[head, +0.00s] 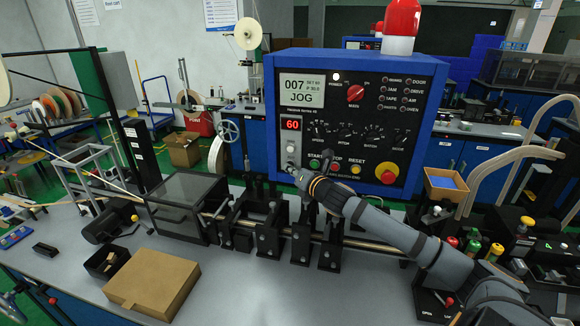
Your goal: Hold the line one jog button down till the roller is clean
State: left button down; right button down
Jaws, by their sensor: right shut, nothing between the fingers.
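The blue control box (268,130) stands upright behind the bench. Its screen (302,91) reads 007 and JOG, and a red number display (291,124) below it reads 60. My right gripper (291,168) is shut and empty, with its tips at the lower left of the panel, by the green start button (314,163). I cannot tell whether the tips touch or press a button, and no label for the line one jog button is readable. A metal roller or shaft (365,245) runs along the black stands; its surface is too small to judge. My left gripper is out of view.
A red emergency knob (388,177) and yellow reset button (356,169) sit right of my gripper. A dark lidded box (186,192), a cardboard box (152,284) and a small black bin (106,262) are on the bench. The front middle of the bench is clear.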

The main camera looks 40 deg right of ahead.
jog(key=shift+s+a, duration=0.1)
jog(key=shift+s+a+p, duration=0.35)
jog(key=shift+s+a, duration=0.1)
jog(key=shift+a, duration=0.1)
jog(key=s+a+p, duration=0.2)
jog(key=s+a, duration=0.1)
jog(key=shift+s+a, duration=0.1)
jog(key=shift+a, duration=0.3)
dwell(0.5)
